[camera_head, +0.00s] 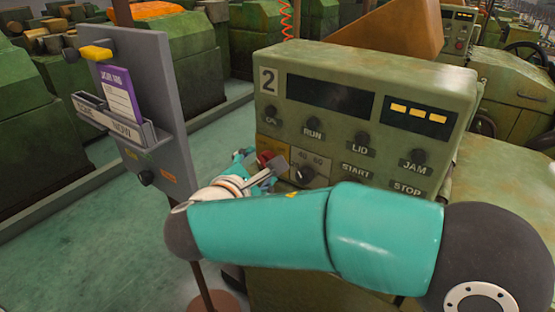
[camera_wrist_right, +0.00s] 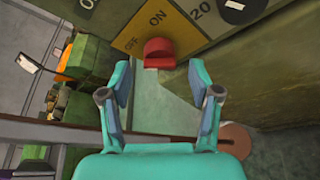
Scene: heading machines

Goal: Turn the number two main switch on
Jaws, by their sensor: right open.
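In the right wrist view, the red switch (camera_wrist_right: 158,52) stands out from the yellow plate (camera_wrist_right: 139,32) marked OFF and ON. I cannot tell which mark it points to. My right gripper (camera_wrist_right: 159,78) is open and empty, its fingers to either side of the switch's line and apart from it. My left gripper is out of view.
A dial (camera_head: 304,174) marked 40 and 60 is just right of the switch. START and STOP labels (camera_head: 407,187) sit lower right. A grey post-mounted board (camera_head: 140,90) with a purple card (camera_head: 118,94) stands close at the left. Green machines fill the background.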

